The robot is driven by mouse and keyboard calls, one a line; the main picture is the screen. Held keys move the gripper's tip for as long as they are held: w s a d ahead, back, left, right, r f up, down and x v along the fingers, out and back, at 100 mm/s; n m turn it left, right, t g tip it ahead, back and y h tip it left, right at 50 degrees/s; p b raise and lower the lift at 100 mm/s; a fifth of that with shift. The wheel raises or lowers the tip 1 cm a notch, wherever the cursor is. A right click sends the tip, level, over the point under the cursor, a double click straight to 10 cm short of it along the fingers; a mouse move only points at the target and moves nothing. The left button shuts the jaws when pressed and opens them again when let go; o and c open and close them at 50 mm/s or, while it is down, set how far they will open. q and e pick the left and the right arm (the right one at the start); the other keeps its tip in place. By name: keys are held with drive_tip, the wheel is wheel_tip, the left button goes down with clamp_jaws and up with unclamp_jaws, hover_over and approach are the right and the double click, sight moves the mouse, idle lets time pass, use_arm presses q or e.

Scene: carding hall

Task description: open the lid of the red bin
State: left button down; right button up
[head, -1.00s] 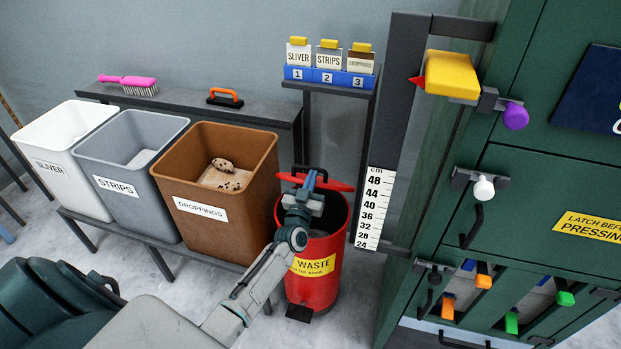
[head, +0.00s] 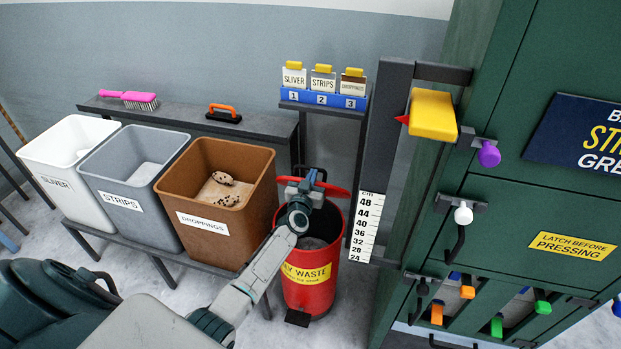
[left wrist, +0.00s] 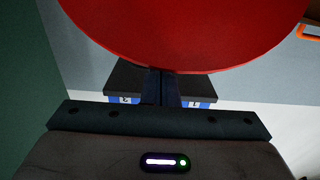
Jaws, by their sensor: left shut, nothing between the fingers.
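The red bin (head: 322,284) with a yellow waste label stands on the floor. Its red lid (head: 337,190) is raised, seen nearly edge-on above the rim, and the dark inside of the bin shows. My left gripper (head: 311,177) is shut and empty, at the lid over the bin and covering part of both. In the left wrist view the lid (left wrist: 185,32) fills the top, and the shut fingertips (left wrist: 162,78) reach its lower edge; I cannot tell whether they touch. My right gripper is not in view.
White, grey and brown bins (head: 180,240) stand left of the red bin. A shelf (head: 255,124) with a pink brush runs behind. A card rack (head: 322,100) stands behind the red bin. A height scale (head: 364,227) and green cabinet (head: 540,205) close off the right side.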

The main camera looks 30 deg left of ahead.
use_arm(q)
drive_tip(key=shift+w+a+r+p, duration=0.2)
drive_tip(key=shift+w+r+p, duration=0.3)
drive_tip(key=shift+w+r, duration=0.15)
drive_tip(key=w, duration=0.1)
drive_tip(key=w+r, duration=0.1)
drive_tip(key=w+a, duration=0.1)
drive_tip(key=w, duration=0.1)
drive_tip(key=shift+w+r+p, duration=0.1)
drive_tip(key=shift+r+p, duration=0.2)
drive_tip(key=shift+p, duration=0.05)
drive_tip(key=r+b+x, duration=0.1)
drive_tip(key=b+x, duration=0.3)
drive_tip(key=x, duration=0.5)
drive_tip(key=shift+r, duration=0.1)
